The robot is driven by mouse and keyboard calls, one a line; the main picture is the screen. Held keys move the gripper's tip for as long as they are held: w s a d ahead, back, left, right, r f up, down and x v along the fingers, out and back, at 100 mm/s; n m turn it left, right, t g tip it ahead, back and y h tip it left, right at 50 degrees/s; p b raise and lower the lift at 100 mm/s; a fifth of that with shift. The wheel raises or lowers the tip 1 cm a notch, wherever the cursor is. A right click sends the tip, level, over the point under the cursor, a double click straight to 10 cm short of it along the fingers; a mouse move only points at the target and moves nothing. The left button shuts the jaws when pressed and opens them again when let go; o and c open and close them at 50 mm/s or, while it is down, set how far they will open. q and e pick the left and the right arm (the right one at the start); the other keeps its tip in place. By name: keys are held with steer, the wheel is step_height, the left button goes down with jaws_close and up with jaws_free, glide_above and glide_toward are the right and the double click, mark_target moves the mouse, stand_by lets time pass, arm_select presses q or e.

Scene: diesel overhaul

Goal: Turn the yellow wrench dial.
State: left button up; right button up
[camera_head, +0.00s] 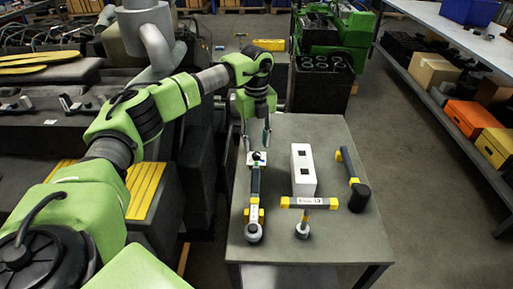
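A dark torque wrench (255,185) lies lengthwise along the left side of the grey table (340,240). It has yellow parts (261,216) near its front end and a round grey head at the front. Which yellow part is the dial is too small to tell. My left gripper (257,143) points down over the far end of the wrench, by a small white piece (257,157). Its fingers stand apart, and I see nothing held between them. Contact with the wrench cannot be told. My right gripper is not in view.
A white block (303,170) with dark square holes stands mid-table. A yellow-ended T-handle tool (309,202) and a black-headed mallet (358,196) are to the right. Engine parts fill the left. A shelf with boxes (466,117) runs along the right, beyond clear floor.

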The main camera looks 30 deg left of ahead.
mark_target(256, 154)
arm_select(q)
steer(key=shift+f+p, duration=0.3)
steer(key=shift+f, duration=1.75)
jaws_close()
